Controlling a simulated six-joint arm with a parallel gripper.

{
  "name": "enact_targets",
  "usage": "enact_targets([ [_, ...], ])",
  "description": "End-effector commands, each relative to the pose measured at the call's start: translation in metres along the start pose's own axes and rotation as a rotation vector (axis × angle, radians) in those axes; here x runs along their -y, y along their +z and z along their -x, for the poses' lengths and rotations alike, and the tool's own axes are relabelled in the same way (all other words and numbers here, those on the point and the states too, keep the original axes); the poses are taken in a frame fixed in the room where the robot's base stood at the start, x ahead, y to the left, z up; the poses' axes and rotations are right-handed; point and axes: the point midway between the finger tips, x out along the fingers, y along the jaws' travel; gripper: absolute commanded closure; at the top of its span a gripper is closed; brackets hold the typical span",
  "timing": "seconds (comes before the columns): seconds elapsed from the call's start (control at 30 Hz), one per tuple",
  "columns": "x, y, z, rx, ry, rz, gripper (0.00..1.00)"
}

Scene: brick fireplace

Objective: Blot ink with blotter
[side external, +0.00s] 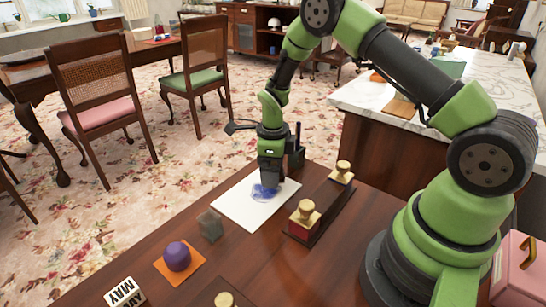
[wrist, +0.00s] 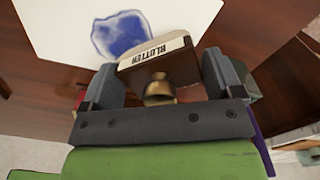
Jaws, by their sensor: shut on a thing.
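A white sheet of paper (side external: 238,218) lies on the dark wooden desk, with a blue ink blot (side external: 262,192) near its far right part. My gripper (side external: 271,183) points down at the right side of the blot. In the wrist view its two fingers are shut on the blotter (wrist: 155,62), a wooden block with a brass knob and a "BLOTTER" label. The ink blot (wrist: 122,36) shows uncovered beside the blotter's labelled edge, on the paper (wrist: 55,28). In the side view my gripper mostly hides the blotter. I cannot tell whether it touches the paper.
A dark pen holder (side external: 297,156) stands behind my gripper. A grey-green block (side external: 210,225), a purple ball (side external: 177,256) on an orange square and a "MAY" calendar block (side external: 124,292) sit front left.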

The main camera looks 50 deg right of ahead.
Motion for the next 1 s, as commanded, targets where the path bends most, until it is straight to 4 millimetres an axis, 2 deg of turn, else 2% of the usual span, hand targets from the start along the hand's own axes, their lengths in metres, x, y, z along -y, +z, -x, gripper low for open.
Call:
enact_targets([
  [0.13,-0.001,0.000,-0.022,-0.003,0.002,0.001,0.33],
  [0.2,-0.007,0.005,-0.015,0.001,-0.001,0.004,0.36],
  [0.33,-0.018,0.011,-0.020,-0.001,0.001,0.005,0.36],
  [0.37,-0.020,0.012,-0.019,0.000,0.000,0.004,0.40],
  [1.0,-0.067,0.039,-0.020,0.000,0.000,0.000,0.41],
])
